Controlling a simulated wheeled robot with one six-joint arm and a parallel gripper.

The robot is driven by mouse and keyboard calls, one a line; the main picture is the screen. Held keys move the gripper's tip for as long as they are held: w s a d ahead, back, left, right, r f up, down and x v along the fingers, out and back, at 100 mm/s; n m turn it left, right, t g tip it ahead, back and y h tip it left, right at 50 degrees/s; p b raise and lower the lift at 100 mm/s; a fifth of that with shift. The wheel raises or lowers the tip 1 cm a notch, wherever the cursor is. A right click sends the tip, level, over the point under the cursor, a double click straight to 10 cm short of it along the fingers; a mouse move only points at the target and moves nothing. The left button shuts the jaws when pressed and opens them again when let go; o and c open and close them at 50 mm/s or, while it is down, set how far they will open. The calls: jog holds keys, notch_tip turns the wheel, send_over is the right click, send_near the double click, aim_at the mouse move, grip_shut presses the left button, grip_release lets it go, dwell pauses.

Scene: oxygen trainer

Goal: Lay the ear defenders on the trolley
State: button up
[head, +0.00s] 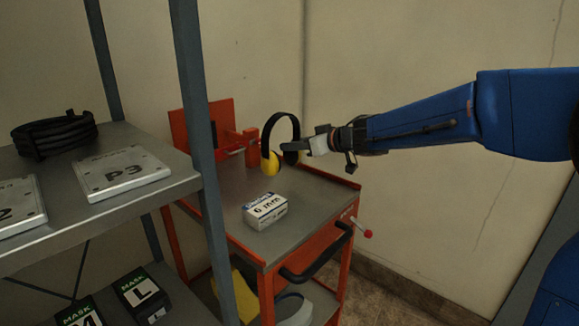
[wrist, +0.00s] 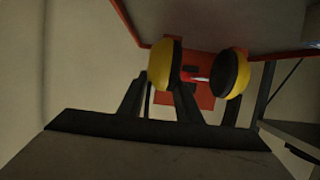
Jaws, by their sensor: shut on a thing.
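The ear defenders (head: 270,160) have yellow cups and a black headband that arches upward. My gripper (head: 295,148) comes in from the right and is shut on them at the right-hand cup, which it partly hides. They are over the back part of the trolley's grey top (head: 233,181); I cannot tell whether the lower cup touches it. In the wrist view, both cups of the ear defenders (wrist: 157,63) show, with my gripper's dark fingers (wrist: 160,85) at the left cup. The trolley (wrist: 210,32) shows behind them.
A white "6 mm" box (head: 265,211) sits on the trolley's front part. A red bracket (head: 222,138) stands at its back left. A grey shelf unit (head: 190,130) with a P3 plate (head: 124,174) and a black coil (head: 54,135) is at left. The trolley top's middle is clear.

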aim_at(301, 158)
jog(key=shift+f, duration=2.35)
jog(key=shift+f, duration=0.1)
jog(key=o, duration=1.2)
jog(key=shift+d, duration=0.1)
jog(key=v, duration=1.2)
